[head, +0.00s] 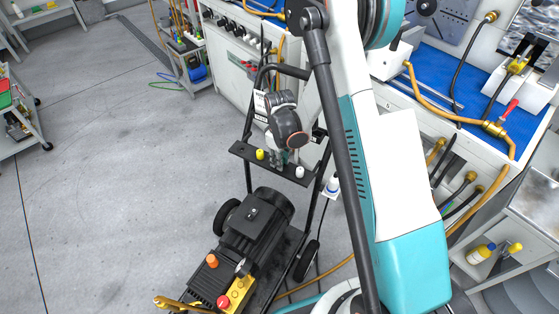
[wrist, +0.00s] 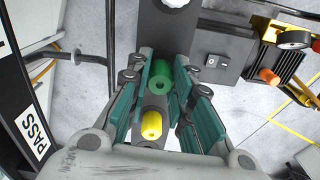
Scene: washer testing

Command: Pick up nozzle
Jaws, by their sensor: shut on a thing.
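A black plate (head: 241,149) on the pressure washer's frame carries a yellow nozzle (head: 260,154) at left and a white nozzle (head: 300,172) at right. My gripper (head: 283,157) reaches down to the plate between them. In the wrist view, the teal pads of my gripper (wrist: 164,75) are shut on the green nozzle (wrist: 161,84), one on each side. It still appears to be at the plate. The yellow nozzle (wrist: 151,125) shows below it and the white nozzle (wrist: 175,2) at the top edge. The green nozzle is mostly hidden in the head view.
The washer's black motor (head: 258,218) stands below the plate, with its black handle frame (head: 248,115) around my gripper. A workbench with a blue top (head: 440,72) and hoses is at right. Open grey floor (head: 100,200) lies at left.

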